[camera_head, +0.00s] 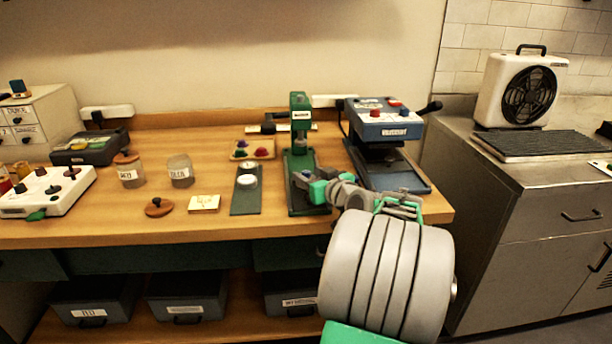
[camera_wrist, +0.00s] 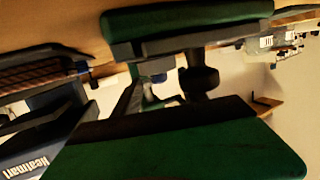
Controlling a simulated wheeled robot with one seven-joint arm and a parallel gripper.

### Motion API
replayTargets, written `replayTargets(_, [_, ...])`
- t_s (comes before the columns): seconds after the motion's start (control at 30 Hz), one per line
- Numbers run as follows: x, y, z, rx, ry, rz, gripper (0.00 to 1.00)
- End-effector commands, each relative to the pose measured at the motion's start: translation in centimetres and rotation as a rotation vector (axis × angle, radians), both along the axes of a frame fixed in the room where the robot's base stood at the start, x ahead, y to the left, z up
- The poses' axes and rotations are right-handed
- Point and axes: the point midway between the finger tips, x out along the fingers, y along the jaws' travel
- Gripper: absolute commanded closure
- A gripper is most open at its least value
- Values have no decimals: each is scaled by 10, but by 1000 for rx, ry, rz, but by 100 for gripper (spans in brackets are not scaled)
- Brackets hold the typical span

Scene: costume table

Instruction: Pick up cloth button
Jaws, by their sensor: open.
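My gripper (camera_head: 311,184) is at the base of the green press (camera_head: 300,130), with its teal fingertips over the front of that base. I cannot make out a cloth button for certain. The gripper and arm hide part of the press base. Several small coloured round pieces lie in a wooden tray (camera_head: 236,157) left of the press.
A blue heat press (camera_head: 384,122) stands close on the right.

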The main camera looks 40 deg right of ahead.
Motion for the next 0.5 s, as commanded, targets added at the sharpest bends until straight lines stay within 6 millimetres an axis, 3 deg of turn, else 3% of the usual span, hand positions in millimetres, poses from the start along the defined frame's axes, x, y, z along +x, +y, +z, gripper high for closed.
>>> replayTargets(0.07, [0, 0, 0, 0, 0, 0, 50])
replayTargets(0.5, [-1, 0, 0, 0, 1, 0, 86])
